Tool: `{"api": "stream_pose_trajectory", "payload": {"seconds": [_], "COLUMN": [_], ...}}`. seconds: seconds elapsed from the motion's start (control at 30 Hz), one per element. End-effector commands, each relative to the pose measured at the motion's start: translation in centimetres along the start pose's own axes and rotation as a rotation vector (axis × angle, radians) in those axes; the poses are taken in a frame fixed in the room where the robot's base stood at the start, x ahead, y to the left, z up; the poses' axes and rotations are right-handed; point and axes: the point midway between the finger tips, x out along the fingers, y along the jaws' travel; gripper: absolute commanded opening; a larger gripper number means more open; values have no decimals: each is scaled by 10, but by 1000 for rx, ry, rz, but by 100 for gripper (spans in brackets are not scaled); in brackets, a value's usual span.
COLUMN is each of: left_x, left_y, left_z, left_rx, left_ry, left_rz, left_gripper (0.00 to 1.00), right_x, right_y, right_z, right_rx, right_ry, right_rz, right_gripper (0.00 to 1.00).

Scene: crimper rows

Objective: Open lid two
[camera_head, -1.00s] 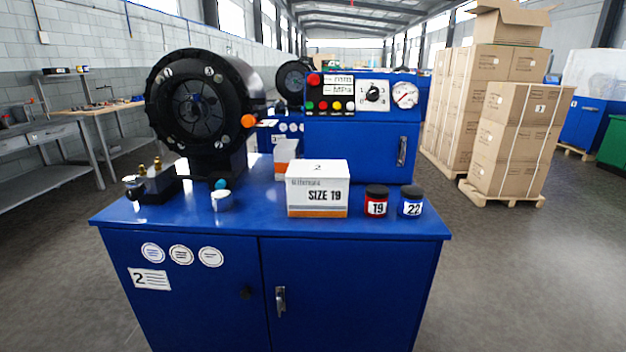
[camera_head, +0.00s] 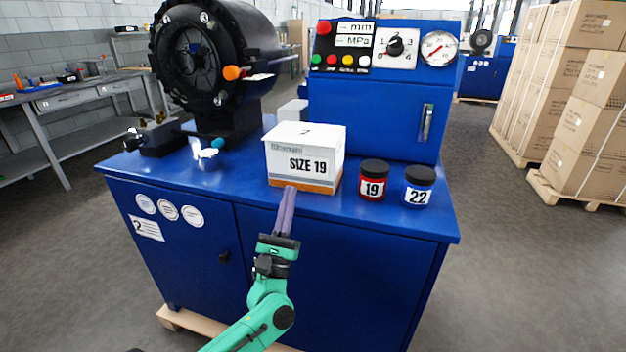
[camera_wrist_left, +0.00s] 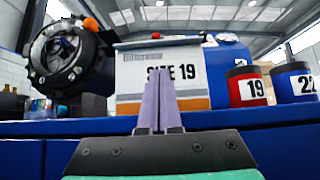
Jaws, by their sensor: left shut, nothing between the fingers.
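A white box with an orange and grey band (camera_head: 304,158), marked SIZE 19 and with a 2 on its top, stands on the blue cabinet top (camera_head: 236,184). Its lid looks closed. It also shows in the left wrist view (camera_wrist_left: 134,74), straight ahead. My left gripper (camera_head: 289,190) is in front of the box, at about the height of its lower front edge. Its purple fingers (camera_wrist_left: 159,84) are together and empty, and they hide part of the box front in the wrist view. I cannot tell whether they touch the box. My right gripper is not in view.
A red jar 19 (camera_head: 373,180) and a blue jar 22 (camera_head: 418,186) stand right of the box. A black crimper head (camera_head: 205,70) is at the left, with a small pale cup (camera_head: 208,159) below. A control panel (camera_head: 385,48) rises behind. The cabinet front edge is close.

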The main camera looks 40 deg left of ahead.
Motion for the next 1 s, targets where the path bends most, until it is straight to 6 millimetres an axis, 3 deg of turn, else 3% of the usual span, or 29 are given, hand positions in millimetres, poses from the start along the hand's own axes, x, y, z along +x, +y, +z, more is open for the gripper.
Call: {"api": "stream_pose_trajectory", "payload": {"seconds": [0.17,0.4,1.0], "left_x": [38,82,96], "left_y": [0,0,-2], "left_z": [4,2,0], "left_rx": [4,7,7], "left_ry": [-4,0,13], "left_rz": [0,-1,-2], "left_gripper": [0,0,0], "right_x": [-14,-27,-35], "right_y": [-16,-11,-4], "right_z": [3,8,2], "right_rx": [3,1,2], "right_ry": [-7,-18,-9], "right_rz": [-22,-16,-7], "right_gripper": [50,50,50]}}
